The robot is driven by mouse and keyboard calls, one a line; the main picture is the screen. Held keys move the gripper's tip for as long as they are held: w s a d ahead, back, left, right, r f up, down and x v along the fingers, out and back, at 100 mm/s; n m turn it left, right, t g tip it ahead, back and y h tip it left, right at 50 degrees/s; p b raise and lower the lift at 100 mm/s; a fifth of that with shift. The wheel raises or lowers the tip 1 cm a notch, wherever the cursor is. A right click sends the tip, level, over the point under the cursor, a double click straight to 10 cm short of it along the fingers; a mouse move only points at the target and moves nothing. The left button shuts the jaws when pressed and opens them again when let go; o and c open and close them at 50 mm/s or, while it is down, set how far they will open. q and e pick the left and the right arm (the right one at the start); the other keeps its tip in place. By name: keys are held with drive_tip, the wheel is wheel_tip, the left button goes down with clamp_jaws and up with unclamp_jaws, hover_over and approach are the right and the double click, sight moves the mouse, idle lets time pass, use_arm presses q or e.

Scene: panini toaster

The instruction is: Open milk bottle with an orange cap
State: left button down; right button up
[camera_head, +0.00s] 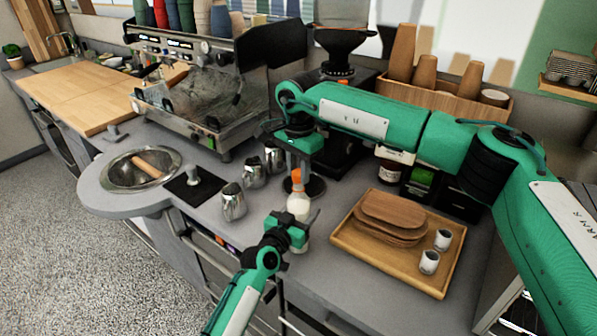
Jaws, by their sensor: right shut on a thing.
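The milk bottle (298,206) is white and stands upright on the grey counter near the middle of the head view. Its orange cap (296,176) shows right above the bottle's neck; I cannot tell whether it is still seated there. My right gripper (298,168) comes down from above and is shut on the orange cap. My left gripper (293,220) is at the lower body of the bottle, coming from the front. It hides part of the bottle, and I cannot tell whether its fingers touch the bottle.
Steel milk jugs (233,202) stand left of the bottle. A wooden tray (345,237) with boards and two white cups (429,262) lies to the right. The espresso machine (190,95) and a grinder (343,45) stand behind. A round sink (120,178) is at the left.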

sight(299, 172)
drive_tip(key=shift+r, duration=2)
use_arm(q)
drive_tip(key=shift+c, duration=2.1)
unclamp_jaws()
